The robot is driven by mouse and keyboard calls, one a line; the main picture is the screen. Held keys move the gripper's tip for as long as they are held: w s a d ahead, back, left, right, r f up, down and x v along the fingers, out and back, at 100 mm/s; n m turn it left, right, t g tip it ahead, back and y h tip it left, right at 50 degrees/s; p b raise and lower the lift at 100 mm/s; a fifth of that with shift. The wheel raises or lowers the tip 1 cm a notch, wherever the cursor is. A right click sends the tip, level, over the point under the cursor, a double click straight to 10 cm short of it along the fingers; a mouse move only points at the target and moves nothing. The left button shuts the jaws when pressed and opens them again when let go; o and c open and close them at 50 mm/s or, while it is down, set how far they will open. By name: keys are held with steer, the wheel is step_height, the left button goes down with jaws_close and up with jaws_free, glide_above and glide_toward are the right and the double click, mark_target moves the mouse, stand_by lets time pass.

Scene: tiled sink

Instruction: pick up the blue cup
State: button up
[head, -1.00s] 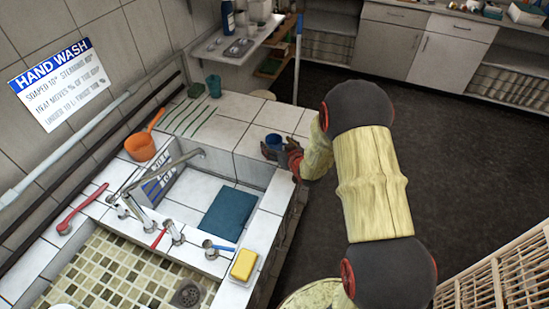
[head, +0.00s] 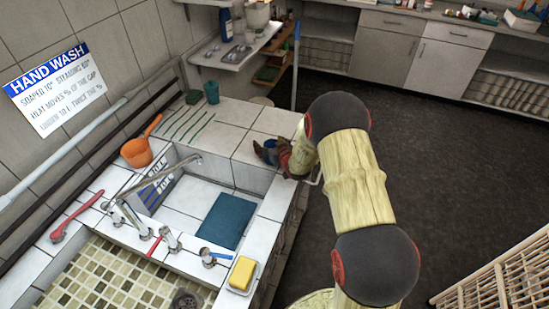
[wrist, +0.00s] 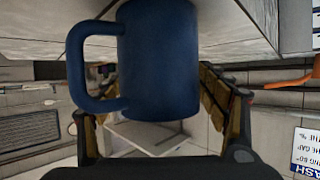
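The blue cup (head: 270,144) stands on the white tiled counter near its right edge, partly hidden by my gripper in the head view. In the wrist view the blue cup (wrist: 158,60) fills the upper middle, its handle toward the left. My gripper (head: 266,152) is at the cup, low over the counter. In the wrist view the fingers of my gripper (wrist: 155,90) are spread, one on each side of the cup, the left one near the handle. The gripper looks open; whether a finger touches the cup I cannot tell.
A teal cup (head: 212,89) and a green sponge (head: 194,97) stand farther back on the counter. An orange scoop (head: 138,151) is at the left. The sink basin with a blue-green board (head: 224,219) lies nearer. A yellow sponge (head: 242,272) sits on the front rim.

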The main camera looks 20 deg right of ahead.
steer(key=shift+c, duration=1.2)
steer(key=c, duration=1)
steer(key=shift+r, duration=0.1)
steer(key=shift+c, duration=0.3)
